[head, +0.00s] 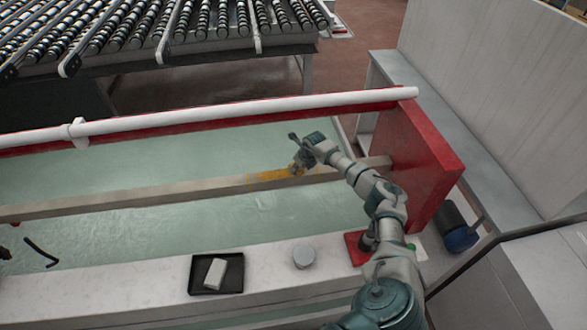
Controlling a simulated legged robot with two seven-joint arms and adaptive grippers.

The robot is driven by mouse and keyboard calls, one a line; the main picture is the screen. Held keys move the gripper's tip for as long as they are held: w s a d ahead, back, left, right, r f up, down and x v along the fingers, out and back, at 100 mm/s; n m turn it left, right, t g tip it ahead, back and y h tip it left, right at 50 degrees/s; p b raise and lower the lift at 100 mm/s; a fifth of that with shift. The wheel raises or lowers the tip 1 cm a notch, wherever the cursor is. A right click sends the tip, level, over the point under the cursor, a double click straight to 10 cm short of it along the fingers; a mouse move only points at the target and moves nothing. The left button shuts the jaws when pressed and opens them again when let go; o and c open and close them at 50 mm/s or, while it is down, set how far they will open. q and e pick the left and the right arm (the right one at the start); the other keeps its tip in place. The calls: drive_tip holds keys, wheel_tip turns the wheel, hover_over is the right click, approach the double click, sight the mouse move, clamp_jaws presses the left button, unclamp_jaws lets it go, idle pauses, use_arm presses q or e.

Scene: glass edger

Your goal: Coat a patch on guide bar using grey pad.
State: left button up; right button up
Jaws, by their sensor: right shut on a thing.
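The guide bar (150,199) is a long beige beam running across the pale green bed. An orange-yellow patch (268,177) with a thin outline marks its top toward the right end; its colour looks uneven. My right gripper (297,168) is at the right part of this patch, low over the bar. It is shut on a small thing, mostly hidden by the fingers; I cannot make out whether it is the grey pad. Contact with the bar is too small to tell. My left gripper is not clearly in view.
A black tray (199,289) holding a pale block (215,273) stands on the front ledge, beside a round grey disc (303,257). A red end plate (425,165) stands right of my arm. A white rail (230,109) runs behind the bar. Dark curved pieces (41,252) lie far left.

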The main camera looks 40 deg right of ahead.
sight(315, 171)
drive_tip(key=shift+s+d+f, duration=0.1)
drive_tip(key=shift+s+d, duration=0.3)
drive_tip(key=shift+d, duration=0.25)
drive_tip(key=shift+s+d, duration=0.4)
drive_tip(key=shift+d, duration=0.25)
drive_tip(key=shift+s+d+b, duration=0.15)
drive_tip(key=shift+d+b, duration=0.1)
drive_tip(key=shift+b, duration=0.05)
drive_tip(key=shift+s+d+b, duration=0.15)
drive_tip(key=shift+s+d, duration=0.3)
drive_tip(key=shift+d, duration=0.3)
drive_tip(key=shift+s+d+b, duration=0.15)
drive_tip(key=shift+s+d, duration=0.3)
drive_tip(key=shift+d, duration=0.3)
drive_tip(key=shift+r+p, duration=2.25)
drive_tip(key=shift+r, duration=0.9)
drive_tip(key=shift+w, duration=0.1)
wheel_tip(315, 171, up, 3)
drive_tip(key=shift+a+p, duration=0.1)
drive_tip(key=shift+p, duration=1.1)
